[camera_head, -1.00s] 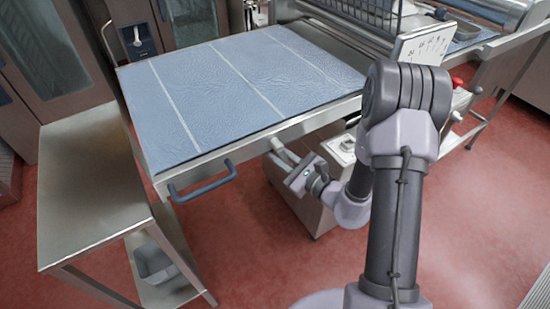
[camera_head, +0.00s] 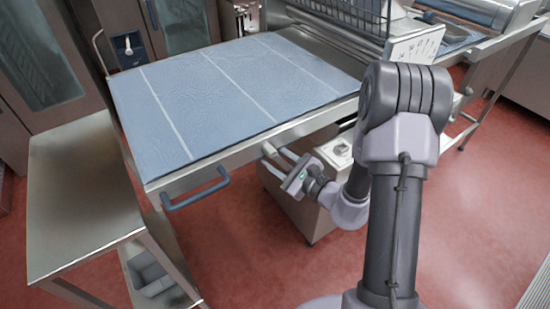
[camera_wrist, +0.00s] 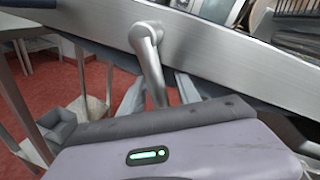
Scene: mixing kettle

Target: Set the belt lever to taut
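The belt lever (camera_wrist: 151,65) is a grey metal rod on a round pivot at the steel side rail of the blue belt table. In the wrist view it hangs down, tilted slightly right at its lower end. My gripper (camera_wrist: 160,90) has one pale finger on each side of the lever, with gaps visible on both sides. The lever's lower end is hidden behind the gripper body. In the head view my gripper (camera_head: 281,157) is small beneath the front rail, and the lever (camera_head: 268,149) shows only as a small light piece by its fingertips.
The blue belt (camera_head: 230,95) with white lines lies above the rail. A blue handle (camera_head: 196,188) sticks out at the rail's left. A steel side table (camera_head: 80,195) stands at left, with a grey bin (camera_head: 150,275) below. A cabinet (camera_head: 305,210) stands under the belt.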

